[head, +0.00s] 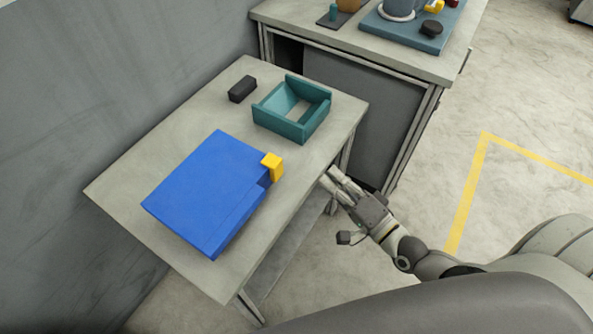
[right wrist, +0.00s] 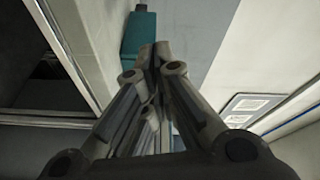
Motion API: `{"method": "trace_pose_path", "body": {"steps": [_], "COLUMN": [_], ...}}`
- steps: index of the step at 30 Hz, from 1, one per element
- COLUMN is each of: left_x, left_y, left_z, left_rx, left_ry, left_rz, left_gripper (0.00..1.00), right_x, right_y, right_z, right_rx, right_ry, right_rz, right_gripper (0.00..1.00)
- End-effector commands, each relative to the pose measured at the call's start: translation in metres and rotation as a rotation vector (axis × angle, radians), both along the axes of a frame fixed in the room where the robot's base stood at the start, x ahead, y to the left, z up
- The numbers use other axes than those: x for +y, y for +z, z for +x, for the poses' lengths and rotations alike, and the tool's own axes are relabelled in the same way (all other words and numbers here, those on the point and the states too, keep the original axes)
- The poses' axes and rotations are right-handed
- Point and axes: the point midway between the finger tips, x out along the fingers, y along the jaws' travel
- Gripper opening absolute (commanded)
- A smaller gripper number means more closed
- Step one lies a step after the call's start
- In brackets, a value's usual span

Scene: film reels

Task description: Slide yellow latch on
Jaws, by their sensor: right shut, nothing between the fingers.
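A yellow latch (head: 272,166) sits at the right edge of a flat blue case (head: 207,184) on the table. The latch stands a little above the case's top, near its far right corner. My right gripper (head: 331,176) is beside the table's right edge, to the right of the latch and apart from it. In the right wrist view its fingers (right wrist: 154,55) are together with nothing between them. The latch and blue case do not show in the right wrist view. My left gripper is not in view.
A teal open box (head: 302,120) stands on the table beyond the case; a small black block (head: 242,89) lies left of it. A grey cabinet (head: 362,108) with a teal tray (head: 437,40) stands behind the table. Open floor lies at right.

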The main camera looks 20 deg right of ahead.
Motion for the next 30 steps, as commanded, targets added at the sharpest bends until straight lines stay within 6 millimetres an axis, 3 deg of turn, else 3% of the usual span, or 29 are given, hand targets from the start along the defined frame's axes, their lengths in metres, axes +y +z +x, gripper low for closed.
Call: {"method": "trace_pose_path", "body": {"steps": [1,4,10,28,30], "left_x": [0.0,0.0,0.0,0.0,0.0], "left_y": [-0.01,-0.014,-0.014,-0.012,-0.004], "left_z": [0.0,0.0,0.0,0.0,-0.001], "left_rx": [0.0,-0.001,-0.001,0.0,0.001], "left_ry": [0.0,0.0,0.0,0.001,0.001], "left_rz": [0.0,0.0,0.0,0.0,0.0], "left_gripper": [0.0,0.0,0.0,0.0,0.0], "right_x": [0.001,0.001,0.004,0.035,0.046], "right_y": [-0.006,-0.006,-0.003,-0.002,-0.002], "right_z": [-0.001,-0.001,0.006,0.098,0.085], "right_rx": [0.033,0.083,0.106,0.101,0.11], "right_ry": [-0.007,-0.016,-0.021,-0.02,-0.018], "right_rz": [0.079,0.193,0.248,0.245,0.246], "right_gripper": [0.0,0.0,0.0,0.0,0.0]}}
